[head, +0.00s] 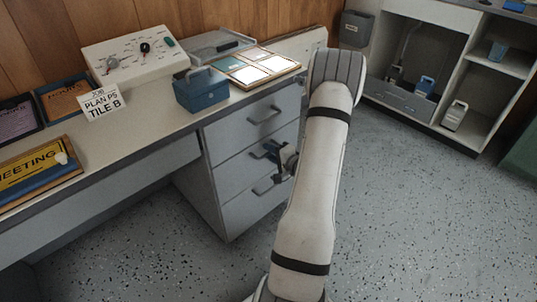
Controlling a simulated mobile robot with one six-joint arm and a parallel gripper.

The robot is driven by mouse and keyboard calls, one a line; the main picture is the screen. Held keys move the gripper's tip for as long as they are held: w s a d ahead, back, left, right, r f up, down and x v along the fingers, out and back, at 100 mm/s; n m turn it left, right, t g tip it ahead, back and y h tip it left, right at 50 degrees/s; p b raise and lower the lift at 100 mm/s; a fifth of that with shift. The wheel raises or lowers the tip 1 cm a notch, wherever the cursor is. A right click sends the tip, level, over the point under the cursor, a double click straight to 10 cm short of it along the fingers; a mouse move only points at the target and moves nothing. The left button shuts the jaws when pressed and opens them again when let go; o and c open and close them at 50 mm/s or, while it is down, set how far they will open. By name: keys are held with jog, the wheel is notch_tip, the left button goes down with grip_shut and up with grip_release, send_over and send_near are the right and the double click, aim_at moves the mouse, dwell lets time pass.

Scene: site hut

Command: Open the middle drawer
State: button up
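The grey drawer unit (197,187) stands under the right end of the desk, with three drawers stacked in it. The middle drawer (231,178) looks flush with the drawers above and below it. My gripper (272,150) is in front of the middle drawer, at about the height of its handle. The gripper and arm hide most of that handle, so I cannot tell whether the fingers touch it or are around it. The fingers are small and dark, and their opening cannot be made out. The top drawer (235,133) and bottom drawer (240,208) also look shut.
On the desk (150,125) are a blue box (201,92), a white control panel (137,57), a tray of cards (252,66) and several signs. Open shelves (425,50) stand at the back right. The speckled floor (420,220) on the right is clear.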

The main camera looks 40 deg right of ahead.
grip_shut()
